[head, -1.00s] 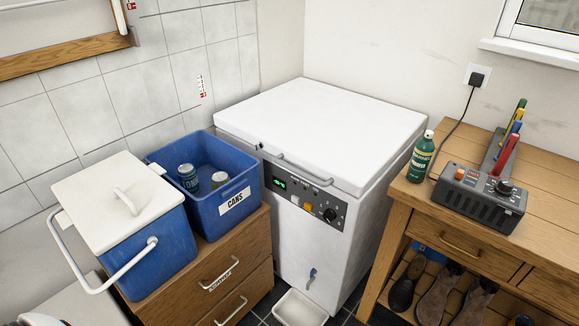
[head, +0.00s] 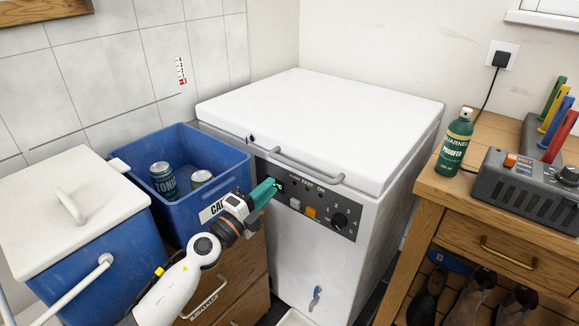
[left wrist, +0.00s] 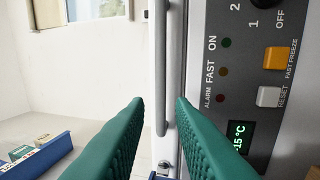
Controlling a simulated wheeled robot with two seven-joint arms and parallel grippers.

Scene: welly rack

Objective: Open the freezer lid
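The white freezer lid (head: 320,115) lies shut on the chest freezer (head: 300,245). Its grey bar handle (head: 305,168) runs along the lid's front edge. My left gripper (head: 270,190) is in front of the control panel, just below the handle's left end. In the left wrist view my left gripper's teal fingers (left wrist: 160,103) are apart and empty. The handle (left wrist: 161,60) shows in line with the gap between them; I cannot tell how far ahead it is. My right gripper is not in view.
A blue cans crate (head: 225,170) and a blue cooler with a white lid (head: 75,205) stand on drawers at left. At right, a wooden bench (head: 450,195) holds a green proofer bottle (head: 454,145) and a grey device (head: 525,190). The lid's top is clear.

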